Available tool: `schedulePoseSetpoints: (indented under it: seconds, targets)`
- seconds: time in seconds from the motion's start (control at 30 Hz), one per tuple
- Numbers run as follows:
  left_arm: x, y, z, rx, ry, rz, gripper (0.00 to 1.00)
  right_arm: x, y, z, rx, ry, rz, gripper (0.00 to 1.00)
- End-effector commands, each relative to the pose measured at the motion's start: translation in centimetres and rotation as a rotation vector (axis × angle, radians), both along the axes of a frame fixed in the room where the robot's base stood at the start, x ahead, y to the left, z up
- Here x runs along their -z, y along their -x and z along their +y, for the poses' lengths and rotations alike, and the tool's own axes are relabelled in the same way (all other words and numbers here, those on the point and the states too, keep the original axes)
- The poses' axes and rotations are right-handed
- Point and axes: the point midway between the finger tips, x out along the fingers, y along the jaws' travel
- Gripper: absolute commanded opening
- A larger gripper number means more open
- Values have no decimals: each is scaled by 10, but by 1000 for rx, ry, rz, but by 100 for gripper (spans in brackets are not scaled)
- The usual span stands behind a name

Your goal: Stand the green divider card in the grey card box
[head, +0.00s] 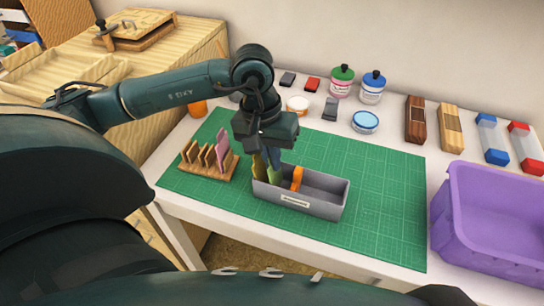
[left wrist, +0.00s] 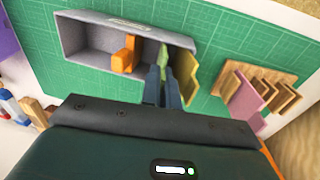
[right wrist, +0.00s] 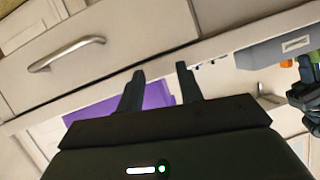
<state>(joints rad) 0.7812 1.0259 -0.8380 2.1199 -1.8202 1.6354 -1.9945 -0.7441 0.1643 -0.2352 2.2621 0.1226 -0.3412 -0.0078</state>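The grey card box (head: 325,205) sits on the green mat, its label facing the front. My left gripper (head: 268,155) points down into the box's left end, shut on the green divider card (head: 274,172). In the left wrist view the green card (left wrist: 163,58) shows upright between the close-set fingertips (left wrist: 162,85), inside the box; whether it touches the floor is hidden. A yellow-olive card (head: 259,168) stands at the box's left end. An orange piece (head: 297,178) stands right of the green card. My right gripper (right wrist: 158,85) is open and empty, away from the box.
A wooden rack (head: 208,170) with brown cards and a pink card (head: 222,146) stands left of the box. A purple bin (head: 490,225) is at the right. Inkpads, jars and stamps line the back. The mat's right half is clear.

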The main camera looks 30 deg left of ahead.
Motion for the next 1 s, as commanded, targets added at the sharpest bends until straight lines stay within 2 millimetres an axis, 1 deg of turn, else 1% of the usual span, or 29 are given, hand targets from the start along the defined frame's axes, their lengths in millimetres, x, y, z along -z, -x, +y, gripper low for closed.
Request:
schedulePoseSetpoints:
  seconds: [0.3, 0.33, 0.6, 1.0]
  targets:
    - [1, 0, 0, 0, 0, 0, 0, -2, 0, -4, 4, 6, -10, 36]
    - [1, 0, 0, 0, 0, 0, 5, -1, 0, -4, 4, 6, -10, 36]
    - [1, 0, 0, 0, 0, 0, 27, -1, 0, -3, 1, 6, -6, 36]
    - [1, 0, 0, 0, 0, 0, 28, -1, 0, 0, -4, 4, -5, 36]
